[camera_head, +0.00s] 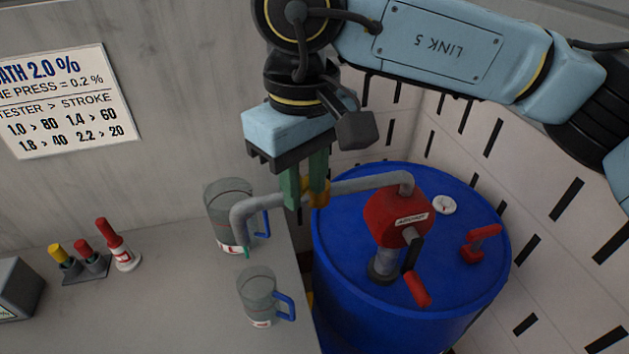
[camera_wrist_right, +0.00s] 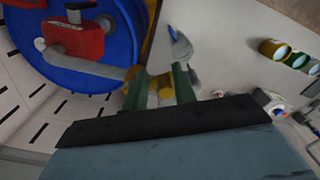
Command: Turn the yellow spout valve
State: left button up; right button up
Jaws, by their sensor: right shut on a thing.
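The yellow spout valve (camera_head: 318,191) sits on the grey spout pipe (camera_head: 366,184) that runs from the red pump (camera_head: 397,217) on the blue drum. My right gripper (camera_head: 304,200) comes down from above with its green fingers at the valve and is shut on it. The right wrist view also shows the yellow valve (camera_wrist_right: 160,84) between the green fingers, which partly hide it. The spout's end bends down over the counter near two clear jugs. My left gripper is not in view.
A clear jug (camera_head: 229,213) with a blue handle stands behind the spout end, and a smaller jug (camera_head: 258,296) stands nearer. The blue drum (camera_head: 345,245) is right of the counter (camera_head: 180,310). Red and yellow-capped items (camera_head: 82,262) stand at the left. A sign (camera_head: 65,100) hangs on the wall.

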jog(key=shift+w, duration=0.2)
jog(key=shift+w+a, duration=0.2)
jog(key=shift+a, duration=0.1)
jog(key=shift+w+a, duration=0.1)
jog(key=shift+w, duration=0.1)
grip_shut()
jog(key=shift+w, duration=0.2)
jog(key=shift+s, duration=0.1)
